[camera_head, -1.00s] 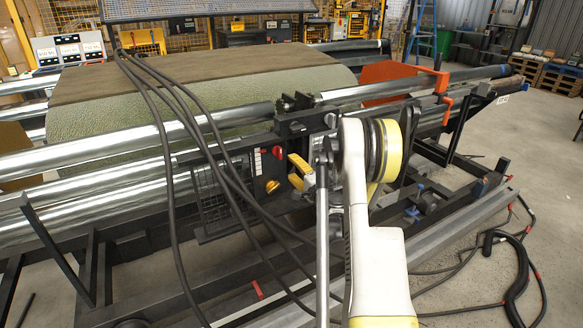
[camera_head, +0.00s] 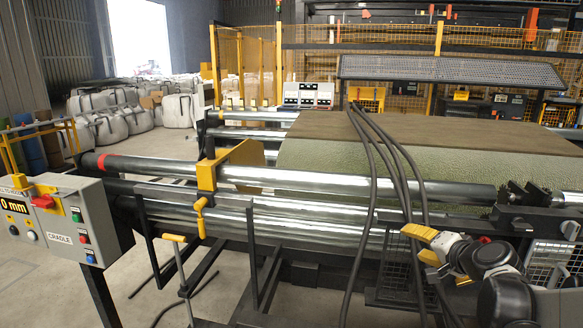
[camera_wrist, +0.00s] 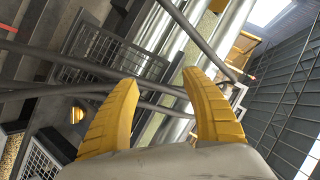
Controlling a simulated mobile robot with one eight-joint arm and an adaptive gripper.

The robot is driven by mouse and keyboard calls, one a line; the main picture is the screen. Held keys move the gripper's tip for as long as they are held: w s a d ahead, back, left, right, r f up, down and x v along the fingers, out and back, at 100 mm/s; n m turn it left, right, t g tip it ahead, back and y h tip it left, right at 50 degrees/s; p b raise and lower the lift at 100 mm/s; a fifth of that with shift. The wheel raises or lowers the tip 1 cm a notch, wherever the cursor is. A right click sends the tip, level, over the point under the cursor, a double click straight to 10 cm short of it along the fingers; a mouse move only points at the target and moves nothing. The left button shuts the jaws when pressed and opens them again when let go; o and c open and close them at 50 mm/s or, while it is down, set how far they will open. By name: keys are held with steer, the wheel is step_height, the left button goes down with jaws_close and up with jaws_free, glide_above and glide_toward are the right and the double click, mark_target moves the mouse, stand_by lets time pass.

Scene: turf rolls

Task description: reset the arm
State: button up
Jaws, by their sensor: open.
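My gripper (camera_head: 413,243) is at the right of the head view, in front of the machine's steel rollers. My arm's dark and white wrist parts show behind the fingers, and the rest of the arm runs out of the head view at the lower right. Black cables (camera_head: 390,180) hang close to the fingers; whether they touch cannot be told. The roll of green turf (camera_head: 400,150) with a brown upper side lies on the machine behind the rollers.
A grey control box (camera_head: 70,215) marked CRADLE stands at the left. A yellow clamp (camera_head: 207,177) sits on the chrome rollers (camera_head: 320,183). A mesh panel (camera_head: 450,70) is above the turf. White bulk bags (camera_head: 125,120) stand at the back left. Some bare floor shows at lower left.

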steer(key=s+a+n+g, duration=0.4)
steer(key=s+a+n, duration=0.2)
steer(key=s+a, duration=0.8)
steer(key=s+f+n+g+h, duration=0.1)
steer(key=s+f+n+h, duration=0.1)
steer(key=s, duration=1.2)
steer(key=shift+s+a+f+n+g, duration=0.2)
steer(key=shift+a+f+n+g, duration=0.15)
steer(key=shift+f+n, duration=0.45)
steer(key=shift+r, duration=0.2)
